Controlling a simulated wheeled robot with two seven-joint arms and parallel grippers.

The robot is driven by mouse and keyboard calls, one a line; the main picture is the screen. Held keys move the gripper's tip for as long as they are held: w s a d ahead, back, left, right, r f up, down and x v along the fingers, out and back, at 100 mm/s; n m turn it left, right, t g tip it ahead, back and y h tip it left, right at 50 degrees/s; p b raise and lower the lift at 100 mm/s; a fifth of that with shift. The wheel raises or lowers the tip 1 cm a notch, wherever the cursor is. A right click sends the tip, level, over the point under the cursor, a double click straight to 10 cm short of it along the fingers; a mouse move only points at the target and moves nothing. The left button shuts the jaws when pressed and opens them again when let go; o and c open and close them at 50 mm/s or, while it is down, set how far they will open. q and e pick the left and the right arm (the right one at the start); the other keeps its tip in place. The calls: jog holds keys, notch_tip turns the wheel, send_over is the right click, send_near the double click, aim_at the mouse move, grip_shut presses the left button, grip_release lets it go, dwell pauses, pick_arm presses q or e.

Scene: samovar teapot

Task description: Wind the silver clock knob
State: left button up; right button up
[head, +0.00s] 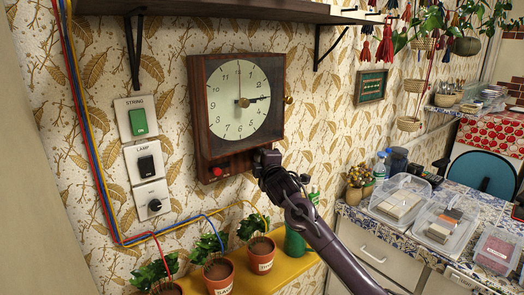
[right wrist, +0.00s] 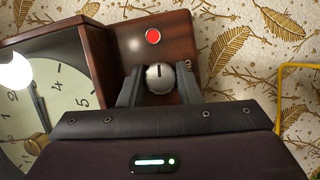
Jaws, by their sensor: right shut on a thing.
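The wooden wall clock (head: 200,128) has a pale round dial (head: 225,95) and hangs on the patterned wall. My right gripper (head: 263,160) is at the clock's lower right corner. In the right wrist view, the silver clock knob (right wrist: 159,77) sits between the two fingers of my right gripper (right wrist: 160,88), which is shut on it. A dark mark runs across the knob's face. In the head view the knob is hidden behind the gripper. A red button (head: 217,171) is left of the gripper on the same base; it also shows in the right wrist view (right wrist: 153,36). My left gripper is out of view.
Left of the clock are a green STRING switch (head: 138,121), a LAMP switch (head: 146,165) and a dial plate (head: 155,205). Potted plants (head: 218,277) stand on a yellow shelf (head: 284,262) below. A dark shelf (head: 230,10) is above. A tiled counter (head: 380,222) lies right.

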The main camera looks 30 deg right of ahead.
jog(key=n+t+y+p, duration=0.1)
jog(key=n+y+p, duration=0.2)
jog(key=n, duration=0.6)
jog(key=n+t+y+p, duration=0.2)
jog(key=n+y+p, duration=0.1)
jog(key=n+p, duration=0.4)
jog(key=n+t+y+p, duration=0.2)
jog(key=n+p, duration=0.4)
jog(key=n, duration=0.5)
jog(key=shift+d+f+n+y, duration=0.2)
jog(key=shift+n+y, duration=0.1)
jog(key=shift+y, duration=0.3)
dwell(1.5)
dwell(0.4)
